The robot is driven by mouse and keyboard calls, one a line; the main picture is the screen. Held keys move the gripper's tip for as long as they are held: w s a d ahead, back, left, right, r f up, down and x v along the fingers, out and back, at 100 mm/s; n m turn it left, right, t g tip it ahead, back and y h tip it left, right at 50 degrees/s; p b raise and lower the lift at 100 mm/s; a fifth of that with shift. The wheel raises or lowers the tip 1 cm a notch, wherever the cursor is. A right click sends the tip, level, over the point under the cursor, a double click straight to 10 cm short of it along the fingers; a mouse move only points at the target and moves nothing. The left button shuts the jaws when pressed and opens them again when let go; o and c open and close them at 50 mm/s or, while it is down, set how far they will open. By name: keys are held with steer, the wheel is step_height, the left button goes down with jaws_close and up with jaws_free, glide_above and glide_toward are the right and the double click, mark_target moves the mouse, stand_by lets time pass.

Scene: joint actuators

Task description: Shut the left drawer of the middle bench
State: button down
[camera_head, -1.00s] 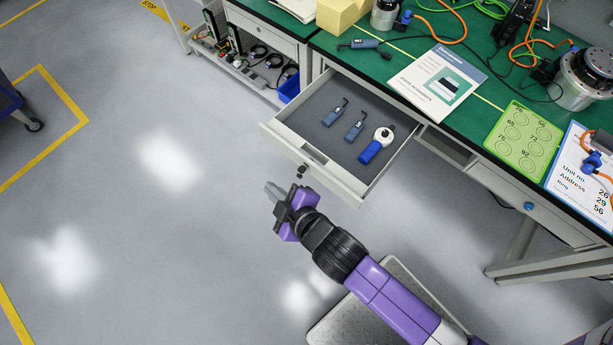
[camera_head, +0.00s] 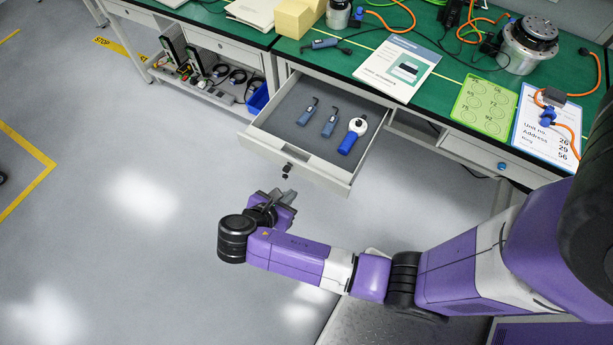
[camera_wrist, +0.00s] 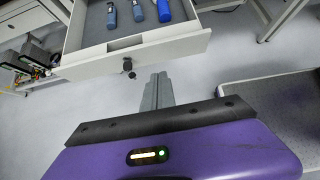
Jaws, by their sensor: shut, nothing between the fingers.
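The left drawer (camera_head: 318,168) of the middle bench (camera_head: 345,62) stands pulled out, with a dark knob (camera_head: 286,167) on its light grey front. It holds two small blue-grey tools (camera_head: 330,122) and a blue-handled tool with a white round head (camera_head: 352,136). My gripper (camera_head: 288,194) is shut and empty, in front of the drawer face and apart from it, a little below the knob in the head view. In the wrist view the shut fingers (camera_wrist: 157,88) point toward the drawer front (camera_wrist: 140,55), to the right of the knob (camera_wrist: 128,66).
The bench's right drawer, with a blue knob (camera_head: 502,166), looks shut. A neighbouring bench with a low shelf (camera_head: 205,85) of cables and a blue bin (camera_head: 258,98) stands to the left. Open grey floor (camera_head: 130,190) lies left of my arm.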

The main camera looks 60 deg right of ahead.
mark_target(313, 173)
steer(key=shift+d+r+x, duration=0.3)
steer(key=shift+r+x, duration=0.05)
steer(key=shift+x, duration=1.55)
steer(key=shift+d+r+x, duration=0.3)
steer(key=shift+x, duration=1.6)
steer(key=shift+d+r+x, duration=0.3)
steer(key=shift+r+x, duration=0.05)
steer(key=shift+x, duration=1.6)
